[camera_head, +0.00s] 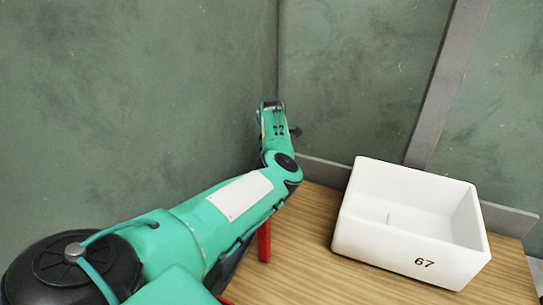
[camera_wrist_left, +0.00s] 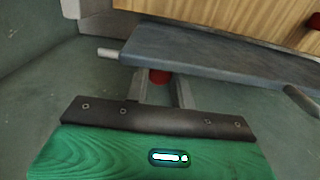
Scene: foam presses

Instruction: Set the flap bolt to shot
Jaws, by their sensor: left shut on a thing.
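In the left wrist view my left gripper (camera_wrist_left: 161,88) has its two grey fingers closed on a small red knob (camera_wrist_left: 158,77). The knob sits at the lower edge of a long dark grey slab (camera_wrist_left: 215,62). A short pale metal rod (camera_wrist_left: 108,53) sticks out at the slab's left end; it may be the bolt's tip, but I cannot tell how far it is shot. In the head view my left arm reaches to the far corner, its wrist (camera_head: 273,122) above the table's back edge. The fingers and knob are hidden there. My right gripper is not in view.
A white bin (camera_head: 348,228) marked 67 stands on the wooden table (camera_head: 300,255), right of my arm. A red upright piece (camera_head: 264,242) shows beside my forearm. Green walls close in behind and left. A grey diagonal post (camera_head: 446,85) stands behind the bin.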

